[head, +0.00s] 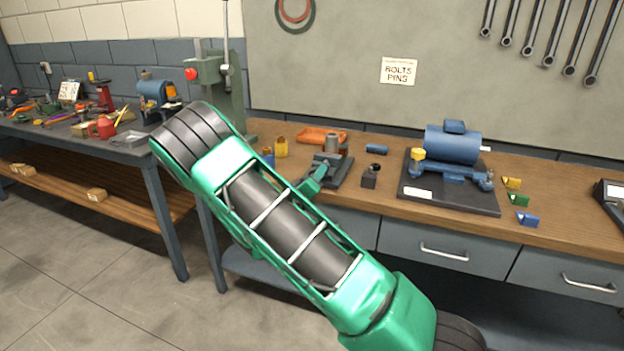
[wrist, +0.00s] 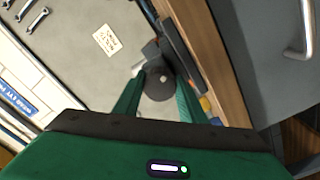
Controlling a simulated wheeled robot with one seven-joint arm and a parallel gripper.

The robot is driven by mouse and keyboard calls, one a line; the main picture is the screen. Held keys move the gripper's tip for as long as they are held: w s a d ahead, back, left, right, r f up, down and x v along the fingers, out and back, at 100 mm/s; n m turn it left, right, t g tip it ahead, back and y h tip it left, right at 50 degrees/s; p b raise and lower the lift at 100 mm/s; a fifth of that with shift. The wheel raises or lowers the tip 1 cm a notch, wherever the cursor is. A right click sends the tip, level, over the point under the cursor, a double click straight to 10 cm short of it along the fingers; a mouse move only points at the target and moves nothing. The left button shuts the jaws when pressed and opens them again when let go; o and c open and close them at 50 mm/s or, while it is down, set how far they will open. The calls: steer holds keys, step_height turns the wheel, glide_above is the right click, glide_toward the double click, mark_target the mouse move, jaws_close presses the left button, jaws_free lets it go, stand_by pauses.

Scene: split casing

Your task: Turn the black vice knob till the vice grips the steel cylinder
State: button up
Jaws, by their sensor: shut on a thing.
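The black knob (wrist: 160,88) shows in the wrist view as a dark disc with a pale centre. My gripper (wrist: 161,80) has its two green fingers on either side of the knob, shut on it. In the head view my gripper (head: 314,181) is at the front of the vice and the knob is hidden there.
Farther right is a blue machine (head: 452,145) on a dark plate. Drawers line the bench front.

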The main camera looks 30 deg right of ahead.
steer(key=shift+f+m, duration=0.2)
steer(key=shift+m, duration=2)
steer(key=o, duration=1.1)
steer(key=shift+c, duration=0.2)
steer(key=shift+r, duration=0.1)
steer(key=v, duration=1)
steer(key=shift+s+a, duration=0.2)
steer(key=shift+a, duration=0.1)
